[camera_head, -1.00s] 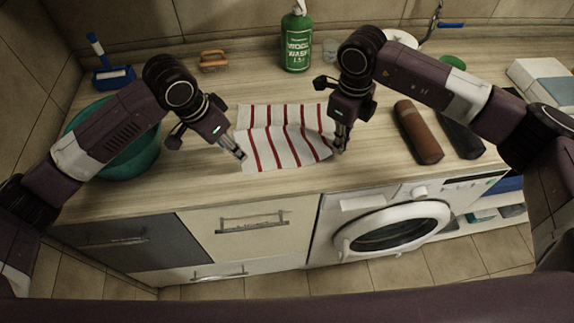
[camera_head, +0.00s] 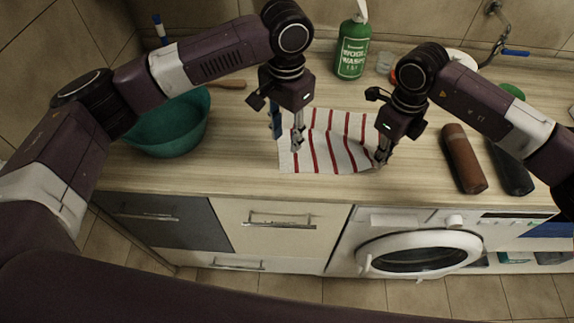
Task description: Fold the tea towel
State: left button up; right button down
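The tea towel (camera_head: 325,150), white with red stripes, lies on the wooden counter. It looks mostly flat, with its right edge slightly raised near my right gripper. My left gripper (camera_head: 286,138) points down over the towel's left side; its fingers look apart, with nothing seen between them. My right gripper (camera_head: 380,155) is at the towel's front right corner. Its fingertips look close together at the cloth, and the corner seems to be between them, though the contact is small and partly hidden.
A teal bowl (camera_head: 168,128) stands left on the counter (camera_head: 230,172). A green wool wash bottle (camera_head: 352,50) stands behind the towel. Brown (camera_head: 463,160) and black (camera_head: 511,168) cylindrical items lie to the right. Drawers and a washing machine (camera_head: 415,250) are below the front edge.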

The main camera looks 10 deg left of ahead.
aim_at(287, 167)
pick_arm(q)
notch_tip(287, 167, down, 10)
jog(key=shift+r, duration=0.1)
dwell(0.4)
grip_shut()
dwell(0.6)
jog(key=shift+r, duration=0.15)
dwell(1.3)
jog(key=shift+r, duration=2.4)
